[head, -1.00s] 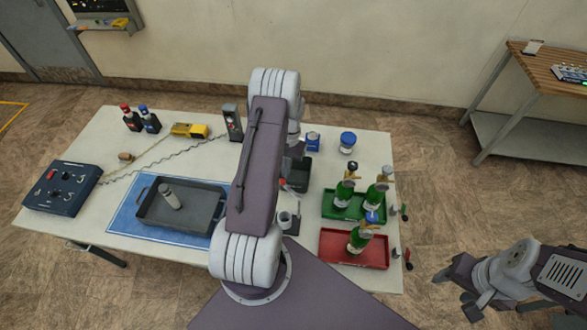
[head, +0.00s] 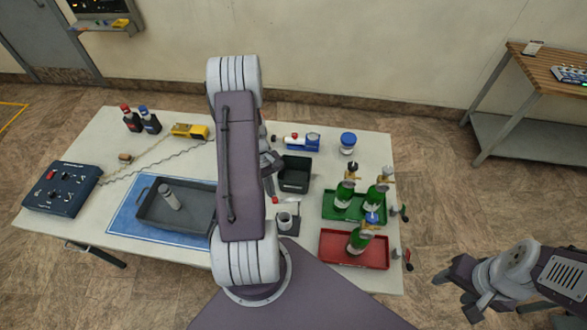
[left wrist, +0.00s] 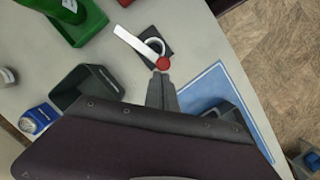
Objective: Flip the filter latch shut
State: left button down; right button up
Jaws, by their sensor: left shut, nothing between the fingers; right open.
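The filter unit is a pale round cup (head: 285,220) on a dark base plate, right of my left arm in the head view. A white latch bar (left wrist: 134,42) with a red knob (left wrist: 163,63) at its near end lies across the cup's side in the left wrist view. The red knob also shows in the head view (head: 274,200). My left gripper (left wrist: 162,78) is shut and empty, its fingertips very close to the knob; I cannot tell whether they touch. In the head view my left arm hides most of it. My right gripper (head: 454,292) is open and empty, off the table's right side.
A black bin (head: 294,185) stands behind the filter unit. A green tray (head: 332,214) and a red tray (head: 335,258) hold green bottles on the right. A grey tray (head: 150,215) on a blue mat (head: 122,224) lies left. A blue-white device (head: 302,142) lies at the back.

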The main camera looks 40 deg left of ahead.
pick_arm(q)
jog(key=shift+s+d+n+t, duration=0.2)
jog(key=shift+s+d+n, duration=0.35)
jog(key=shift+n, duration=0.3)
jog(key=shift+s+d+n+t, duration=0.2)
jog(key=shift+s+d+n, duration=0.15)
jog(key=shift+s+n, duration=0.4)
jog(key=shift+w, duration=0.1)
